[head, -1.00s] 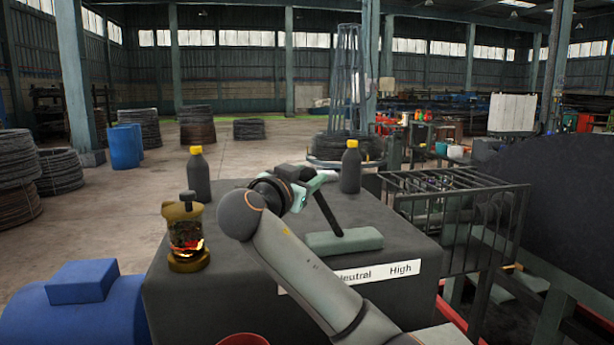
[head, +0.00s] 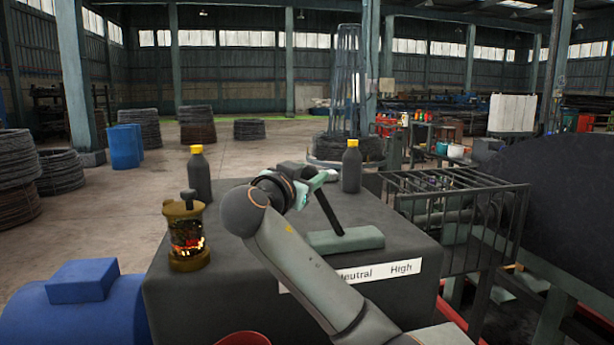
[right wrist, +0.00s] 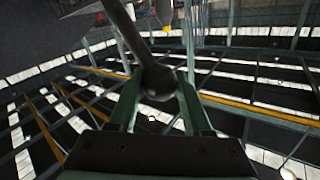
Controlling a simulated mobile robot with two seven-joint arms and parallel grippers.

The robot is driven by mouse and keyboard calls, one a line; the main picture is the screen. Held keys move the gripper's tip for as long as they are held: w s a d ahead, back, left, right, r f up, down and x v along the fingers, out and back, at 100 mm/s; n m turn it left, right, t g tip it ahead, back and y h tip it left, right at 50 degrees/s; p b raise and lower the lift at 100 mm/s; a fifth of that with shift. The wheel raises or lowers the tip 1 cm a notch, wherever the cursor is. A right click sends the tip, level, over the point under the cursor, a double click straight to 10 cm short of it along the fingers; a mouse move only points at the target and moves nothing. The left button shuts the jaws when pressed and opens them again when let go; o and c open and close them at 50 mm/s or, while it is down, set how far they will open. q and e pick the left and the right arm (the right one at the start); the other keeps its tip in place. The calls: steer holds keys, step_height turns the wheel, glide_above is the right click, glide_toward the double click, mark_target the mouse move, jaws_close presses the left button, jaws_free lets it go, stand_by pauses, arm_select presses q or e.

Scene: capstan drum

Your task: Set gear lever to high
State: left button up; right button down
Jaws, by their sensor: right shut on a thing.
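The gear lever (head: 331,213) is a dark bar rising from a grey-green base (head: 345,241) on top of a dark box. It leans to the left, its upper end left of its foot. My right gripper (head: 322,178) is at the lever's upper end. In the right wrist view the gripper's fingers (right wrist: 158,90) are shut on the lever's round black knob (right wrist: 157,84). A white label strip (head: 385,270) on the box front reads "Neutral" and "High", with High at the right. My forearm hides the strip's left part. My left gripper is out of view.
A metal cage (head: 460,215) is at the right. A blue motor-like housing (head: 80,300) is at the left.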

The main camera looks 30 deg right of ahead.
steer(key=shift+d+r, duration=0.1)
steer(key=shift+d, duration=0.1)
steer(key=shift+s+d+r+b, duration=0.15)
steer(key=shift+d+b, duration=0.15)
steer(key=shift+d, duration=0.15)
steer(key=shift+s+d+r+b, duration=0.15)
steer(key=shift+d+b, duration=0.15)
steer(key=shift+d, duration=0.15)
steer(key=s+d+f+m+g+y+b, duration=0.1)
steer(key=s+d+m+b, duration=0.1)
steer(key=d, duration=1.1)
steer(key=shift+s+d+f+y+b, duration=0.2)
steer(key=shift+s+d+y+b, duration=0.1)
steer(key=shift+s+b, duration=0.35)
steer(key=shift+s, duration=0.1)
steer(key=shift+c, duration=1.7)
jaws_free()
steer(key=shift+d, duration=0.1)
steer(key=shift+r, duration=0.1)
